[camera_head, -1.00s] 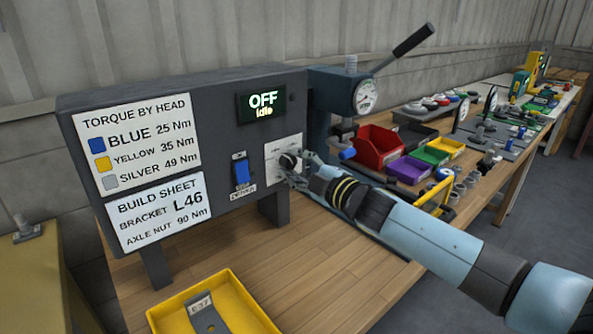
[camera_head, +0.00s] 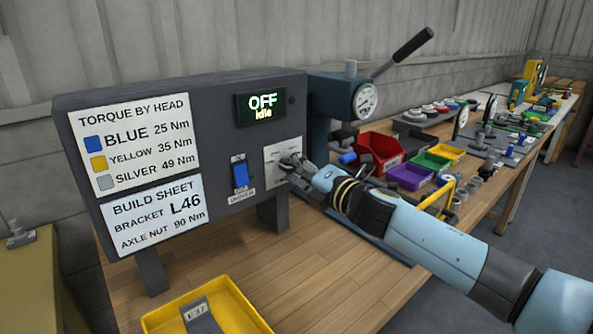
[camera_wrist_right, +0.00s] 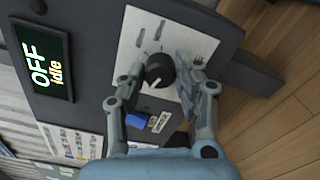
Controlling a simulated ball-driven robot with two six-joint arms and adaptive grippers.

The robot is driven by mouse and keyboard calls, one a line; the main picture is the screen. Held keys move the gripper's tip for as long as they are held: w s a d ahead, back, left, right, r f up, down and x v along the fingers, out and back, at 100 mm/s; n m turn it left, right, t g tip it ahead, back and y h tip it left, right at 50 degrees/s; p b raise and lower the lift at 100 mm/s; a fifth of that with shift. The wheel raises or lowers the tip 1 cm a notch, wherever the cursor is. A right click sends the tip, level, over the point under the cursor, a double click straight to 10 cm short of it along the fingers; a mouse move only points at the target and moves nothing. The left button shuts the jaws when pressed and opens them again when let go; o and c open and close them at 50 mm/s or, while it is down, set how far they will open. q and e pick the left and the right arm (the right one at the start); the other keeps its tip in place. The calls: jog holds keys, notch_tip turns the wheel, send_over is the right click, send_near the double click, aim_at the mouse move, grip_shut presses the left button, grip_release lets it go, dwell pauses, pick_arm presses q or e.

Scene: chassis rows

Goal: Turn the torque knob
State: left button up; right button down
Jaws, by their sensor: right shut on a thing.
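The torque knob (camera_wrist_right: 158,71) is a round black knob with a white pointer line, on a white dial plate (camera_wrist_right: 137,32) on the front of the grey control box (camera_head: 215,125). In the head view the fingers mostly hide it. My right gripper (camera_head: 291,163) is at the dial plate; in the right wrist view its two fingers (camera_wrist_right: 158,84) stand on either side of the knob, shut on it. The pointer line points down and left in that view. The display (camera_head: 261,106) reads "OFF Idle". My left gripper is not in view.
A blue switch (camera_head: 240,175) sits left of the dial plate. A yellow tray (camera_head: 245,300) lies in front of the box. A press with a lever (camera_head: 400,50) and red (camera_head: 381,146), purple and green bins stand to the right. The bench (camera_head: 310,262) between is clear.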

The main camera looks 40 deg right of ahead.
jog(key=shift+f+n, duration=0.1)
jog(key=shift+n, duration=0.3)
jog(key=c, duration=0.9)
grip_release()
jog(key=shift+c, duration=0.2)
